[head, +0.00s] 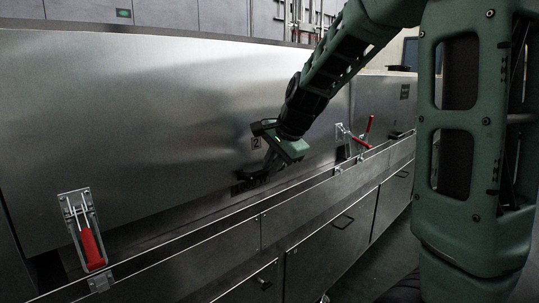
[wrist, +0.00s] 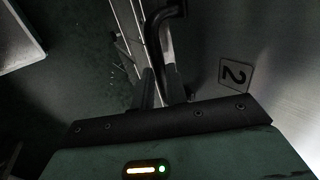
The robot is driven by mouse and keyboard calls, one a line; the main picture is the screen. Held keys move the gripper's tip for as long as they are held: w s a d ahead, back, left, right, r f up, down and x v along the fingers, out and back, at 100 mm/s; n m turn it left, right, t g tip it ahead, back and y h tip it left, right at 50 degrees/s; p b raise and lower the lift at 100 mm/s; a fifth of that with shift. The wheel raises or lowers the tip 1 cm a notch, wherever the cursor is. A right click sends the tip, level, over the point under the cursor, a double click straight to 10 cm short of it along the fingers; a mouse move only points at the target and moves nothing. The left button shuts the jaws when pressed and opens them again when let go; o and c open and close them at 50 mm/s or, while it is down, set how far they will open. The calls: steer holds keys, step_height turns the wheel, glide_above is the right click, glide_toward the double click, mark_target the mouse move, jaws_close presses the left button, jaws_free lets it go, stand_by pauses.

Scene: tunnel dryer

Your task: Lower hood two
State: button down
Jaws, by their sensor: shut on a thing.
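Hood two (head: 130,120) is a large brushed-steel panel with a "2" plate (head: 256,143) near its lower edge. The plate also shows in the wrist view (wrist: 235,74). A black bar handle (wrist: 157,38) stands off the hood, and its lower part shows in the head view (head: 250,182). My gripper (head: 268,168) is at the handle below the plate, its fingers (wrist: 163,84) closed on the bar. The fingertips are partly hidden in the head view. A dark strip runs below the hood's lower edge; I cannot tell how wide any gap is.
A toggle latch with a red grip (head: 92,248) hangs at the left of the ledge. Another red-handled latch (head: 362,137) sits at the right, its grip pointing up. A steel ledge (head: 220,237) and lower doors with handles (head: 343,222) run along the front. Floor lies right.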

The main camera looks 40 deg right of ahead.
step_height(320, 180, down, 11)
steer(key=s+b, duration=0.1)
steer(key=b, duration=0.5)
steer(key=shift+s+d, duration=0.15)
steer(key=shift+s, duration=0.2)
steer(key=shift+r, duration=0.1)
steer(key=c, duration=1.4)
jaws_free()
steer(key=shift+r, duration=0.1)
steer(key=p+v, duration=0.6)
steer(key=v, duration=1.1)
steer(key=shift+w+r, duration=0.2)
steer(key=shift+r, duration=0.25)
